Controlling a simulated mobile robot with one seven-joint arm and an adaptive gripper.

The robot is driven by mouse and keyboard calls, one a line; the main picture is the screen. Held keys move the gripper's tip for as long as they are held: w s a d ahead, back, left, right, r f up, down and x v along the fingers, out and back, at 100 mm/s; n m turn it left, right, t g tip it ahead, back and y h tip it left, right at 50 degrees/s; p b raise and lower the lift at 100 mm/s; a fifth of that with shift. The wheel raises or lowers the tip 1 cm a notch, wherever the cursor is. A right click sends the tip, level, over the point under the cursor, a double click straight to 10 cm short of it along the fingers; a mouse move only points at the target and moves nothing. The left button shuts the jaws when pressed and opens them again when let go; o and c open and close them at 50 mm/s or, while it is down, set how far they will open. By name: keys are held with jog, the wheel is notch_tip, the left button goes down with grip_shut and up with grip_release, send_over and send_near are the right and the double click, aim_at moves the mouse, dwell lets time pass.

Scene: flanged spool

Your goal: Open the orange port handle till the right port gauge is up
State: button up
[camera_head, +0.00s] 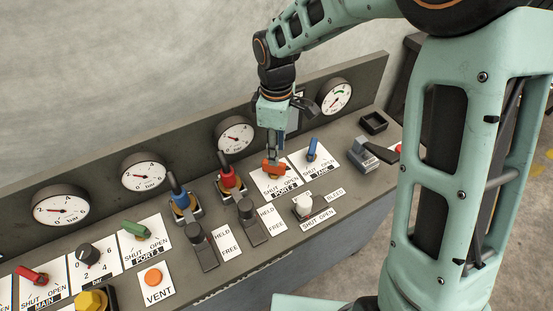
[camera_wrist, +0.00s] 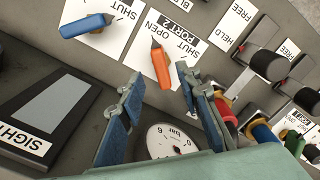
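The orange port handle (camera_head: 275,168) sits on a white plate marked SHUT, OPEN and PORT 2. It also shows in the wrist view (camera_wrist: 161,66), just beyond my fingertips. My gripper (camera_head: 277,147) is above it, pointing down. In the wrist view my gripper (camera_wrist: 157,80) has its two blue-grey fingers wide apart with nothing between them. A round bar gauge (camera_head: 235,133) stands behind and left of the handle, its needle low towards the left. It shows partly between the fingers (camera_wrist: 172,141). Another gauge (camera_head: 335,96), with a green arc, stands farther right.
The blue TANK handle (camera_head: 312,149) is close on the right of the orange one. Black HELD/FREE levers (camera_head: 248,212) and a white BLEED knob (camera_head: 303,205) are in front.

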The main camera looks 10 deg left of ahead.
notch_tip(320, 180, up, 6)
dwell(0.6)
